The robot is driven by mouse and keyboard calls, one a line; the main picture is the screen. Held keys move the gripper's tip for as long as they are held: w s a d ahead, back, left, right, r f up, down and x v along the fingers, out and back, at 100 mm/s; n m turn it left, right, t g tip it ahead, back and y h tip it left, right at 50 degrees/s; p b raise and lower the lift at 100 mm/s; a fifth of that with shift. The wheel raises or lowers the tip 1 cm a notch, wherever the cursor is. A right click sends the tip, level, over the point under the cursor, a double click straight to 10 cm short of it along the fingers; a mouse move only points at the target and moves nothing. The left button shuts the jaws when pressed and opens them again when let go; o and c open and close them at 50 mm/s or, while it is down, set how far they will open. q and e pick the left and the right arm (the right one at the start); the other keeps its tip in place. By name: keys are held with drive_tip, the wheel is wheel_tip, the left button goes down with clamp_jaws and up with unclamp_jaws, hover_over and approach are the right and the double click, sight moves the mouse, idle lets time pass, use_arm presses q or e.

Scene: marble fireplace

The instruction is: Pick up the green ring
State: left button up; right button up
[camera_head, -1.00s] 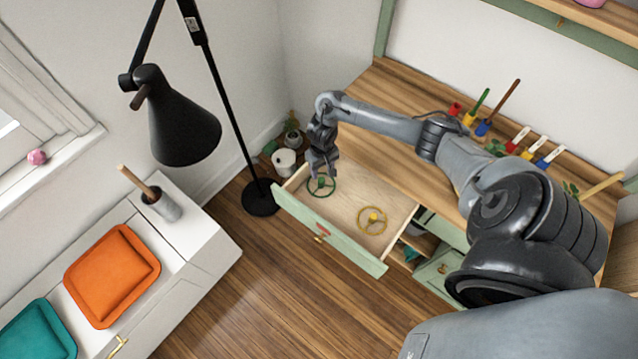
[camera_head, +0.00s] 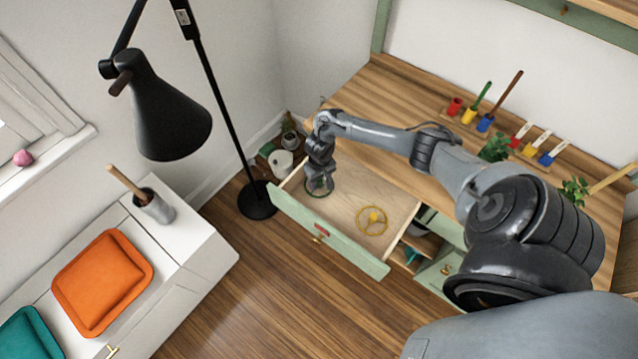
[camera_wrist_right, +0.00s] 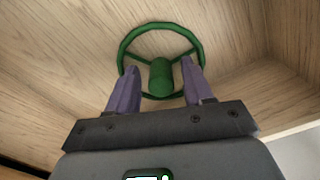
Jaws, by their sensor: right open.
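The green ring (camera_wrist_right: 160,25), a wheel shape with spokes and a thick central knob (camera_wrist_right: 160,80), lies in the open wooden drawer. In the head view the ring (camera_head: 321,194) is at the drawer's left end, mostly hidden under my right gripper (camera_head: 319,182). In the wrist view my right gripper (camera_wrist_right: 160,70) is open, its two purple fingers apart on either side of the knob. I cannot tell whether the fingertips touch the ring. A yellow ring (camera_head: 371,221) lies farther right in the same drawer. My left gripper is not in view.
The drawer's pale green front (camera_head: 328,237) and wooden walls surround the rings. The wooden desktop (camera_head: 375,98) is behind the drawer. A black floor lamp (camera_head: 171,118) stands to the left, and a white pot (camera_head: 281,163) is beyond the drawer's left end.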

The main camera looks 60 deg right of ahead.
clamp_jaws()
drive_tip(key=shift+r, duration=0.1)
